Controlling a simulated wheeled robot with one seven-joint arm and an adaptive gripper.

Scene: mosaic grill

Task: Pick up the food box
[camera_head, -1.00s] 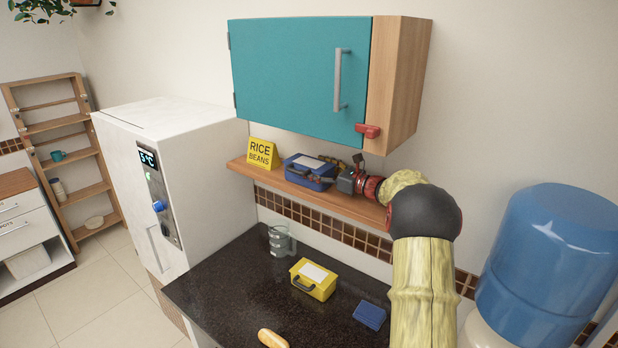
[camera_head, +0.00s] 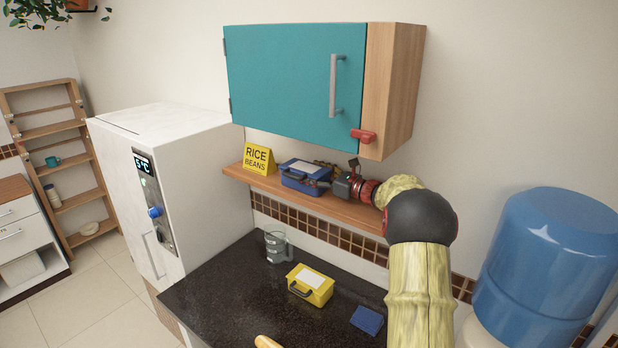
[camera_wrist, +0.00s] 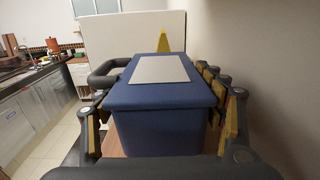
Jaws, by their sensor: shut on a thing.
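A blue food box (camera_head: 305,173) with a pale label on its lid sits on the wooden shelf under the teal cabinet. In the wrist view the blue box (camera_wrist: 160,105) fills the middle. My gripper (camera_head: 329,176) reaches it from the right along the shelf. In the wrist view my gripper (camera_wrist: 165,115) has its fingers on both sides of the box, shut on it. A dark handle sticks out at the box's left side. A second, yellow food box (camera_head: 311,285) with a white label stands on the dark counter below.
A yellow rice and beans sign (camera_head: 258,159) stands left of the blue box on the shelf (camera_head: 345,208). The teal cabinet (camera_head: 295,85) hangs close above.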

